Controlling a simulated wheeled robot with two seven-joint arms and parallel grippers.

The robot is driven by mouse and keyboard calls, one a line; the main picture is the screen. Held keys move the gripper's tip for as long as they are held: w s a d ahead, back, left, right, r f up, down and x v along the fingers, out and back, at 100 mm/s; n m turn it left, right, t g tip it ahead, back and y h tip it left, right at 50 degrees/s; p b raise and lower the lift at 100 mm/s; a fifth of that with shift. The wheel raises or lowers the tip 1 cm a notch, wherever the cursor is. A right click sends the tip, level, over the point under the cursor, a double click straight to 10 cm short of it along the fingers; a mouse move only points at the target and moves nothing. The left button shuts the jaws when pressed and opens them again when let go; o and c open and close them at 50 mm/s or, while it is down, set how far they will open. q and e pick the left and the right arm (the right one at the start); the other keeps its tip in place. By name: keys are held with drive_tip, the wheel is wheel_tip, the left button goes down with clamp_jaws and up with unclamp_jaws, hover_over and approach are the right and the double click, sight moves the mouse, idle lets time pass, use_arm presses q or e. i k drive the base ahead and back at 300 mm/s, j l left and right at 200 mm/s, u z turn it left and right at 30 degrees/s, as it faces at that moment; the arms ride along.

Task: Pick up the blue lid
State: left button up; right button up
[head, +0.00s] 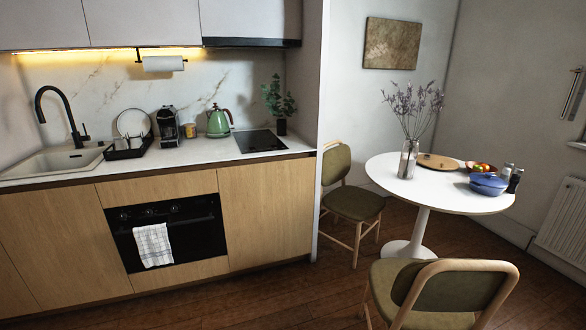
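A blue pot-like vessel (488,187) sits on the white round table (400,178) at the right. Its rounded blue top (489,179) looks like a lid resting on it, but it is too small to tell the seam clearly. Neither of my grippers is in view.
A glass vase of dried flowers (408,160), a round wooden board (438,162), a bowl of fruit (481,168) and a dark shaker (514,182) share the table. A near chair (455,290) and a far chair (355,204) stand beside it. The kitchen counter (190,152) is left.

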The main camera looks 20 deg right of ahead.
sight(487, 178)
drive_tip(key=l, duration=1.3)
drive_tip(key=k+l, duration=0.15)
drive_tip(key=l, duration=2.4)
drive_tip(key=k+l, duration=0.15)
drive_tip(key=l, duration=1.1)
drive_tip(key=i+l, duration=0.1)
drive_tip(key=l, duration=0.5)
drive_tip(key=i+l, duration=0.1)
drive_tip(key=l, duration=0.55)
drive_tip(key=i+l, duration=0.1)
drive_tip(key=l, duration=0.5)
drive_tip(key=i+l, duration=0.1)
drive_tip(key=l, duration=1.15)
drive_tip(key=i, duration=0.05)
